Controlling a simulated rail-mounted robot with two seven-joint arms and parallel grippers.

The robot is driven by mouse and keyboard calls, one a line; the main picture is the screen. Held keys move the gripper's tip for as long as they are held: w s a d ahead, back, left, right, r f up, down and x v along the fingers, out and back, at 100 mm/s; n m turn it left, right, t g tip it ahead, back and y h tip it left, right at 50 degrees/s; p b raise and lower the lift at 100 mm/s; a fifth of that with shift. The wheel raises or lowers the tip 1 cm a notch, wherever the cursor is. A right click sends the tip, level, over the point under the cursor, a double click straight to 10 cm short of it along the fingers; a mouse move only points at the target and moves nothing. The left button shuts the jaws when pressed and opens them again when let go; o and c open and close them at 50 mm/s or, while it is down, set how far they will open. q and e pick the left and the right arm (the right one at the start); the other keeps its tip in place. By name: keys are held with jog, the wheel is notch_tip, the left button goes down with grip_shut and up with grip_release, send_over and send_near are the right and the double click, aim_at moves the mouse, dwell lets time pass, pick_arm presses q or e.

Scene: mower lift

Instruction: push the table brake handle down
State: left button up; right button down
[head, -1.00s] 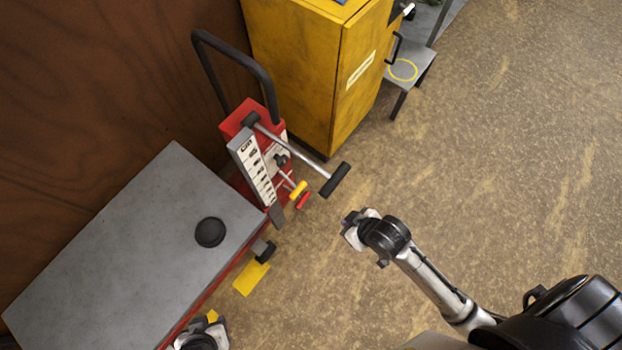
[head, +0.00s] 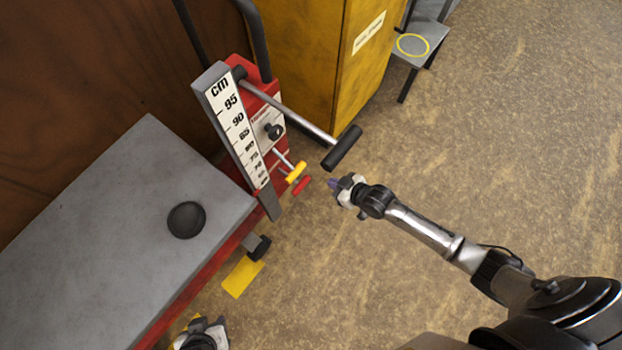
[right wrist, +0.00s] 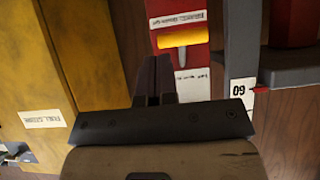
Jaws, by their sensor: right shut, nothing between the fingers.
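The lift's red column (head: 283,98) carries a yellow handle (head: 296,173) and a red handle (head: 301,186) close together on short rods. A black knob (head: 274,131) sits above them, and a long rod ends in a black grip (head: 342,148). I cannot tell which is the table brake handle; the labels are too small. My right gripper (head: 332,184) is shut and empty, just right of the red handle and apart from it. In the right wrist view its fingers (right wrist: 155,78) point near the yellow handle (right wrist: 180,39). My left gripper (head: 203,335) shows partly at the bottom edge; its jaws are unclear.
The grey lift table (head: 130,200) lies to the left with a black disc (head: 186,220) on it. A cm scale (head: 235,125) stands beside the column. A yellow cabinet (head: 345,60) is behind. The floor to the right is open.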

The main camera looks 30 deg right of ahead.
jog(key=s+f+b+x, duration=0.1)
jog(key=f+b+x, duration=0.1)
jog(key=b+x, duration=0.7)
jog(key=x, duration=0.3)
jog(key=shift+d+f, duration=0.15)
jog(key=shift+f, duration=0.25)
jog(key=shift+w, duration=0.15)
jog(key=shift+d, duration=0.1)
jog(key=shift+f, duration=0.1)
